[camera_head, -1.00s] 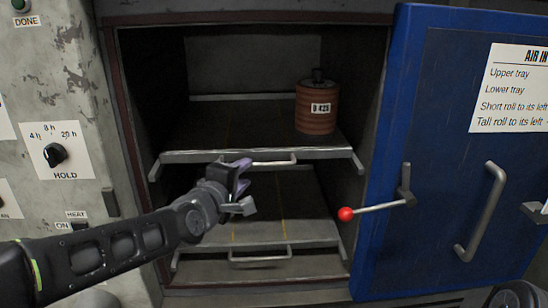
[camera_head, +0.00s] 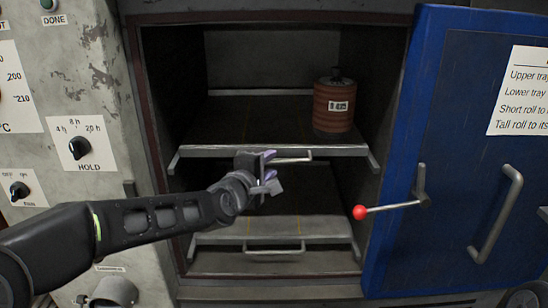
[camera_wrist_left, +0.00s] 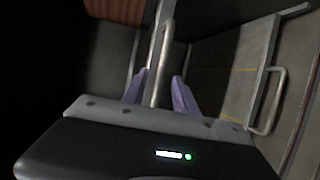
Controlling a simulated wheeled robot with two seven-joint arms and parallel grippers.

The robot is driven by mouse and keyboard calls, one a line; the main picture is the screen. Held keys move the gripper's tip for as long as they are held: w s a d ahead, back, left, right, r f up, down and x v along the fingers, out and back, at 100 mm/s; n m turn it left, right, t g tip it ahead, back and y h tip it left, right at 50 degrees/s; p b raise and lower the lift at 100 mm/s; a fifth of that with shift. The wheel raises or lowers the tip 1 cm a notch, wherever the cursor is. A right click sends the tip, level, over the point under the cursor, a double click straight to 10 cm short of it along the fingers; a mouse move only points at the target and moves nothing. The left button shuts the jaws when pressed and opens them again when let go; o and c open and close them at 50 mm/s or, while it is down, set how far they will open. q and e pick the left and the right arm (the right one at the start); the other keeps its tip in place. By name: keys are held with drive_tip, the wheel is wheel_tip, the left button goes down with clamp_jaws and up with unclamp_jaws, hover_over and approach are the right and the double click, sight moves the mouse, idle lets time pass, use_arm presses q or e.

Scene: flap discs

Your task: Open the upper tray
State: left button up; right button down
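The upper tray (camera_head: 210,151) sits in the open oven with its front rim level across the opening. Its bar handle (camera_head: 298,160) is on the front rim, partly hidden by my left gripper. My left gripper (camera_head: 268,170), with purple fingertips, is at the left part of this handle. In the left wrist view the fingers (camera_wrist_left: 160,92) are apart, and the handle bar (camera_wrist_left: 163,62) runs between them with gaps at the sides. My right gripper is not in view.
A red-brown roll labelled B 425 (camera_head: 333,105) stands on the upper tray's right side. The lower tray (camera_head: 215,240) with its handle (camera_head: 273,251) is below. The blue door (camera_head: 450,130) stands open at the right, with a red-knobbed lever (camera_head: 360,212) jutting towards the opening.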

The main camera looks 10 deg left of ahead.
sight(273, 162)
use_arm(q)
drive_tip(key=shift+p+x, duration=0.4)
drive_tip(key=shift+x, duration=1.35)
clamp_jaws()
